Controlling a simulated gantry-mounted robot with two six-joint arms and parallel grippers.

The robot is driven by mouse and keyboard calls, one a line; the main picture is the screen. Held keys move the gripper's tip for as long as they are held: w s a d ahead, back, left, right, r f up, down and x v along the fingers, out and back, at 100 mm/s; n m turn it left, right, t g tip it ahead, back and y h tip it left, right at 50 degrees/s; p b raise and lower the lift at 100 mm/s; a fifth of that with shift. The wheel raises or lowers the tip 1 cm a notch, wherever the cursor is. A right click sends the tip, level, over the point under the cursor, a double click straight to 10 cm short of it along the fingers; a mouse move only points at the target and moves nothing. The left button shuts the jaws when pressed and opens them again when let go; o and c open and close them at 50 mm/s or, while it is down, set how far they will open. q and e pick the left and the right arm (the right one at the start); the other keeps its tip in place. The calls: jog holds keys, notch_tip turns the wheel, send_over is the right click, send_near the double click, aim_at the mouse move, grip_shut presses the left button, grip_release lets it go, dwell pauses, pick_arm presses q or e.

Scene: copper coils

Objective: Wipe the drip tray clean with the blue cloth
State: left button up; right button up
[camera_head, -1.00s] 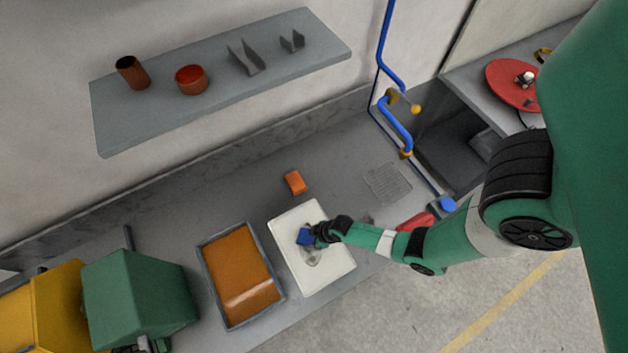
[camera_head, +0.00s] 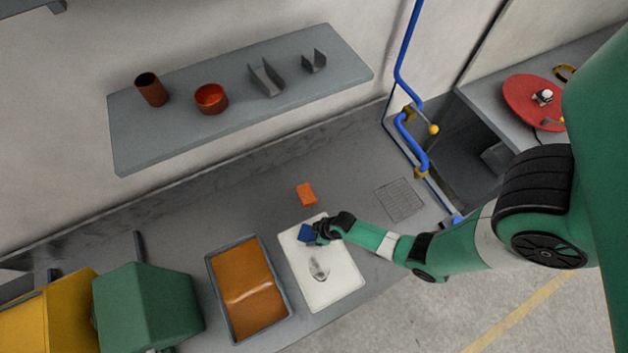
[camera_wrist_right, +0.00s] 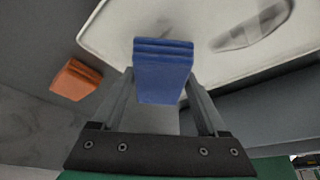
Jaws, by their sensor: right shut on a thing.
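The white drip tray (camera_head: 338,285) lies on the grey bench, with a grey smear (camera_head: 318,268) near its middle. The smear also shows in the right wrist view (camera_wrist_right: 252,27). My right gripper (camera_head: 318,232) is over the tray's far part, shut on the folded blue cloth (camera_head: 305,233). In the right wrist view the cloth (camera_wrist_right: 163,70) sits between the two fingers, in front of the tray (camera_wrist_right: 115,30). I cannot tell whether the cloth touches the tray. My left gripper is not in view.
A wire grid (camera_head: 400,199) lies to the right. A shelf (camera_head: 240,95) holds a cup, a bowl and brackets. Blue pipes (camera_head: 403,80) rise at the bench's right end.

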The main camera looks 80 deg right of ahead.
jog(key=shift+w+r+p, duration=0.1)
jog(key=shift+r+p, duration=2.05)
jog(key=shift+r, duration=0.5)
jog(key=shift+f, duration=0.1)
